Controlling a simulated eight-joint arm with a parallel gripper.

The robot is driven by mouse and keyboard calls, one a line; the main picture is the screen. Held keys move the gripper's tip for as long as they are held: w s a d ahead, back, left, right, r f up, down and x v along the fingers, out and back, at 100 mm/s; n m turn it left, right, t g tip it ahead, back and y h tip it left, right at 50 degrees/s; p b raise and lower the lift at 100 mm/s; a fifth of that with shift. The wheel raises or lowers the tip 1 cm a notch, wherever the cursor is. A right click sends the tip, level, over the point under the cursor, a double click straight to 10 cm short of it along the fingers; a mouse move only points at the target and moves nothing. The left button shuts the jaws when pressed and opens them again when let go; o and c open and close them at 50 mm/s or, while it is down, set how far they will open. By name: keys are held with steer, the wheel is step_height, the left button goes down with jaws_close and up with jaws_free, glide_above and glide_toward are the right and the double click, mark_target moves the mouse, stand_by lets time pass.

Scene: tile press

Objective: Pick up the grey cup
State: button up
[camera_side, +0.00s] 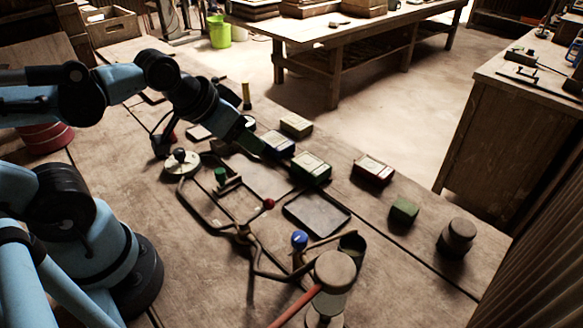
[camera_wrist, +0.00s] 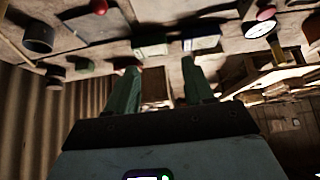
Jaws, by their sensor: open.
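The grey cup (camera_side: 353,250) stands on the workbench in the side view, near the front right, just behind a round mallet head that partly covers it. A dark grey cup also shows at the upper left of the wrist view (camera_wrist: 38,37). My gripper (camera_side: 258,147) is over the far part of the bench, near the boxes, well to the upper left of the cup. In the wrist view its two green fingers (camera_wrist: 158,68) are spread apart with nothing between them.
Several small boxes (camera_side: 311,168) lie along the bench's far side. A dark tray (camera_side: 317,214), metal press frame (camera_side: 254,262), mallet (camera_side: 335,270), green block (camera_side: 404,210) and dark round weight (camera_side: 457,236) surround the cup. Bare wood shows at the front right.

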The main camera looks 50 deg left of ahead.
steer(key=shift+o, duration=0.3)
steer(key=o, duration=0.5)
steer(key=shift+c, duration=0.2)
steer(key=shift+w, duration=0.1)
